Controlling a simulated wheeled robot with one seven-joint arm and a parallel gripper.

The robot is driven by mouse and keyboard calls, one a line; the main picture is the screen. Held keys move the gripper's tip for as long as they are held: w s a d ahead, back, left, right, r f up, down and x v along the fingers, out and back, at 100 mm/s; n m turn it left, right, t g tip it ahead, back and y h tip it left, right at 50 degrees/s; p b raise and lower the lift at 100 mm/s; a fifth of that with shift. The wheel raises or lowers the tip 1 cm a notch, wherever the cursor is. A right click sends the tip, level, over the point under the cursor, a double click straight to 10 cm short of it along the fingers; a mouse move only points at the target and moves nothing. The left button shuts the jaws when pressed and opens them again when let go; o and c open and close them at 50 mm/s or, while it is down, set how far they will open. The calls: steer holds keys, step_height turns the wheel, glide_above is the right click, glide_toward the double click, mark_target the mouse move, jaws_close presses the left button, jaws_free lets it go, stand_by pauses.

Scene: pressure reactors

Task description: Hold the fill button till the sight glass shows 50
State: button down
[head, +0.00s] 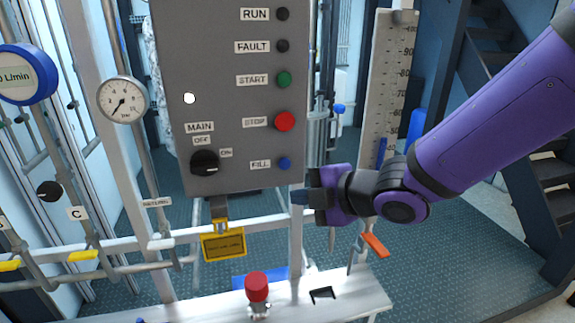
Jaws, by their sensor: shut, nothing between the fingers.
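The blue FILL button (285,164) is at the lower right of the grey control panel (225,110). My gripper (298,196) is shut and empty, its tips pointing left just below and slightly right of the button. No contact with the button can be made out. The sight glass (380,95) is a tall pale scale plate with a tube, right of the panel. A blue column (381,150) shows in its lower part, topping out well below the 70 mark. My arm partly hides its lower end, and the number beside the blue top is too small to read.
The red STOP button (285,121), green START button (284,79) and black MAIN knob (205,162) are on the same panel. A red-capped valve (257,287) stands on the white beam below. An orange lever (375,245) lies beneath my wrist.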

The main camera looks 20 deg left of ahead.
mark_target(288, 168)
steer(key=shift+w+a, duration=0.75)
steer(key=shift+w, duration=0.5)
steer(key=shift+w+a, duration=0.8)
steer(key=shift+w, duration=0.4)
steer(key=shift+w+a, duration=0.75)
steer(key=shift+w, duration=0.5)
steer(key=shift+w+a, duration=0.1)
steer(key=shift+w, duration=0.05)
steer(key=shift+w+a, duration=0.15)
steer(key=shift+w, duration=0.05)
steer(key=shift+w+a, duration=0.2)
steer(key=shift+w, duration=0.2)
steer(key=shift+s, duration=0.15)
stand_by(0.9)
steer(key=shift+s+d, duration=0.45)
steer(key=shift+s, duration=0.15)
steer(key=shift+s+d, duration=0.45)
steer(key=shift+s, duration=0.25)
steer(key=shift+s+d, duration=0.4)
steer(key=shift+s, duration=0.35)
steer(key=shift+s+d, duration=0.45)
steer(key=shift+s, duration=0.25)
